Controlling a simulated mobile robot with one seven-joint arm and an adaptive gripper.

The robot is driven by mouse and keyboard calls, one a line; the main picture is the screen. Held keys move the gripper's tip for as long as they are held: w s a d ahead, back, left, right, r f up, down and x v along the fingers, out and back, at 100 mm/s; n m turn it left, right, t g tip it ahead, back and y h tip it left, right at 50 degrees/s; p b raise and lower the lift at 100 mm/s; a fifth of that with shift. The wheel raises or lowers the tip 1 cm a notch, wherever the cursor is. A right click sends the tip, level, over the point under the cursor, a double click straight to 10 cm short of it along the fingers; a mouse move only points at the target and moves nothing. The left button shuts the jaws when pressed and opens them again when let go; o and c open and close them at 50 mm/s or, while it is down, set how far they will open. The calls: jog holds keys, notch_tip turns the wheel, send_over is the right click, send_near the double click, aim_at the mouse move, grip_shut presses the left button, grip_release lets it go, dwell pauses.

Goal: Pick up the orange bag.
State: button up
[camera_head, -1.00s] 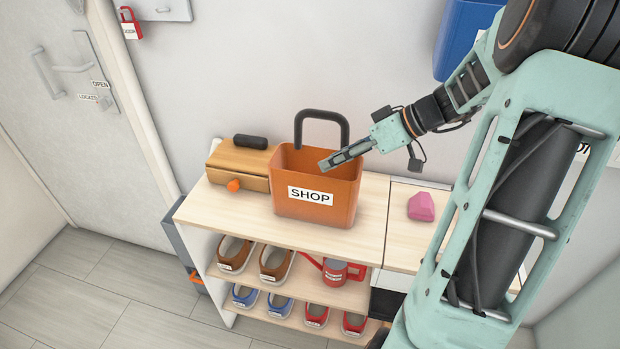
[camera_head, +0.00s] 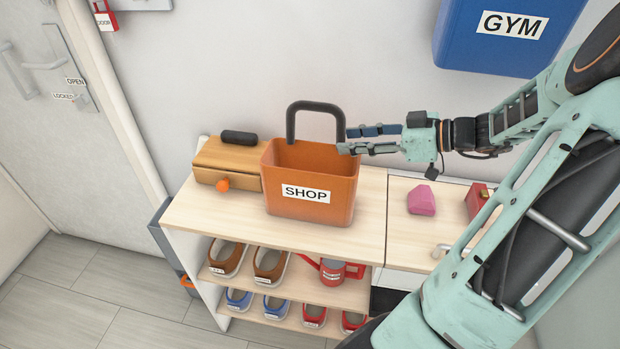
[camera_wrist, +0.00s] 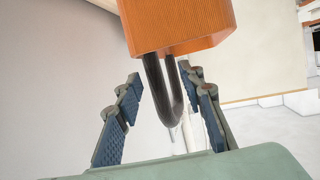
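The orange bag (camera_head: 311,205) has a SHOP label and stands upright on the wooden shelf top (camera_head: 240,229). Its dark handle (camera_head: 316,107) rises in a loop above its open top. My gripper (camera_head: 345,140) is beside the handle's right side, with its fingers pointing left. In the wrist view the fingers (camera_wrist: 160,95) are spread apart, and the bag's handle (camera_wrist: 176,105) shows in the gap between them. The orange bag (camera_wrist: 185,22) shows at the top of that view. No finger is seen closed on the handle.
A wooden box (camera_head: 222,158) with an orange knob stands left of the bag. A pink block (camera_head: 421,201) and a red object (camera_head: 478,199) lie to its right. A blue GYM bag (camera_head: 500,38) hangs on the wall. Shoes (camera_head: 269,265) and a red watering can (camera_head: 333,270) sit below.

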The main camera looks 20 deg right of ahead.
aim_at(326, 144)
jog(key=x, duration=0.7)
jog(key=shift+w+d+f, duration=0.1)
jog(key=shift+w+f, duration=0.25)
jog(key=shift+w, duration=0.05)
jog(key=shift+c, duration=0.3)
grip_shut()
